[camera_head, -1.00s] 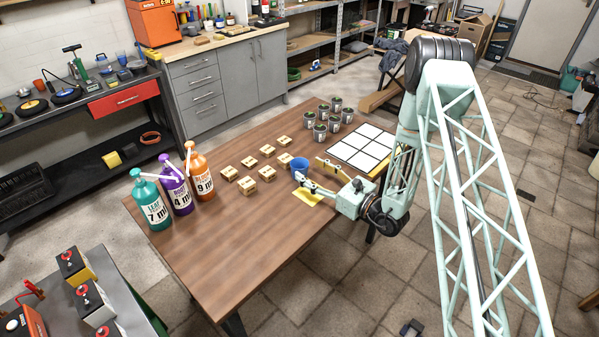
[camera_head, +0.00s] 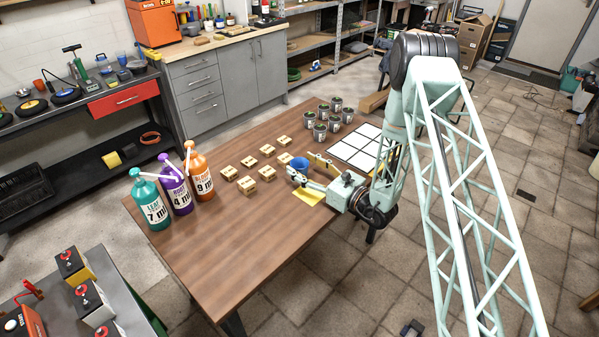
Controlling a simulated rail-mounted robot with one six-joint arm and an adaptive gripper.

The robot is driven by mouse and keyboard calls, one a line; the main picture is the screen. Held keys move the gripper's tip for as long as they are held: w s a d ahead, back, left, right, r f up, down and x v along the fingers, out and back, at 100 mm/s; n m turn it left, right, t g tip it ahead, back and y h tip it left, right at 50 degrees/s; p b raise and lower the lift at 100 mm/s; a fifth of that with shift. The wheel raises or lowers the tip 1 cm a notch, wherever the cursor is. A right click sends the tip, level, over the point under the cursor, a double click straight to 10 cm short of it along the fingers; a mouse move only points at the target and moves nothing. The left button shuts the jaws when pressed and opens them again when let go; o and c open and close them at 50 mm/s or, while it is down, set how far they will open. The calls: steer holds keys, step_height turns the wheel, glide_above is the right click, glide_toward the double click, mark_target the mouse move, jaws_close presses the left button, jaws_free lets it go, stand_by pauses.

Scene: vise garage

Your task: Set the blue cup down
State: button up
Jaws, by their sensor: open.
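The blue cup (camera_head: 300,163) stands on the brown wooden table, just beyond the fingers of my gripper (camera_head: 297,176). My gripper is open, low over the table and close to the cup. The near finger overlaps the lower part of the cup in the picture, so I cannot tell whether it touches it. A yellow sheet or pad (camera_head: 309,196) lies on the table under the gripper. A flat wooden strip (camera_head: 322,163) shows just right of the cup.
Several small wooden blocks (camera_head: 247,185) stand left of the cup. Several metal cans (camera_head: 320,131) and a white-tiled panel (camera_head: 362,141) are behind it. Teal (camera_head: 153,213), purple (camera_head: 178,194) and orange (camera_head: 200,178) pump bottles stand at the table's left. The front middle of the table (camera_head: 240,250) is clear.

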steer(key=shift+x, duration=0.8)
steer(key=shift+c, duration=0.6)
steer(key=c, duration=0.8)
